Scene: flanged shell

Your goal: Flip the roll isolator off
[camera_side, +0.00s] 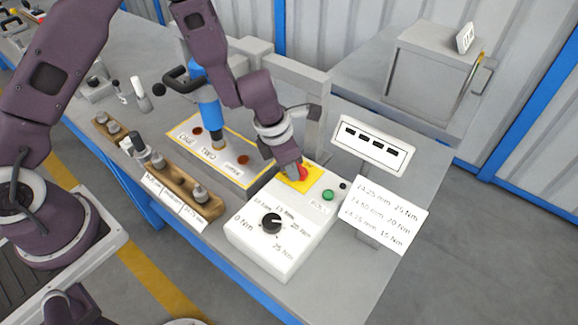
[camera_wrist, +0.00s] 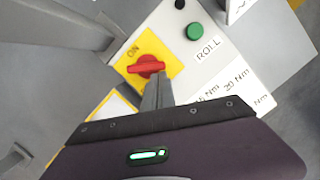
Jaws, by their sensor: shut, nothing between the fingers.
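The roll isolator is a red rotary handle (camera_side: 303,173) on a yellow plate (camera_side: 314,184), on top of a white control box (camera_side: 262,258). In the wrist view the red handle (camera_wrist: 147,66) lies nearly level across the picture, with "ON" printed on the yellow plate (camera_wrist: 125,62) above it. My gripper (camera_side: 293,174) is shut and empty, pointing down at the handle. In the wrist view its fingertips (camera_wrist: 157,84) are right beside the handle's right end. I cannot tell whether they touch it. The fingers hide part of the plate.
A green button (camera_side: 328,195) and a small black one (camera_side: 343,186) sit close to the isolator. A black dial (camera_side: 271,223) is on the same box. A display panel (camera_side: 372,146) and a text card (camera_side: 383,215) stand to the right. A grey frame (camera_side: 316,125) rises behind.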

